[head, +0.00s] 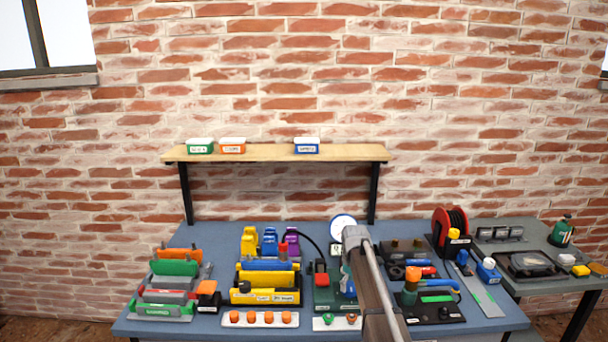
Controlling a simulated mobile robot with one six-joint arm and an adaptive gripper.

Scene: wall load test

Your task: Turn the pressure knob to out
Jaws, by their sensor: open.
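A dark green unit (322,298) with a red block (321,280) on top stands at the front middle of the blue-grey bench, partly covered by my arm. A round white gauge (343,226) stands behind it. In front is a white plate (325,324) with a green knob (328,319) and a red knob (351,318). I cannot tell which part is the pressure knob, or its setting; the labels are too small to read. My arm reaches up from the bottom edge over the bench, right of the green unit. My gripper's fingers do not show.
A white strip with orange knobs (260,319) lies left of the plate. Yellow blocks (266,296) and green and grey clamps (170,288) crowd the bench's left. A red hose reel (450,228) stands right. The wall shelf (275,154) holds three small boxes.

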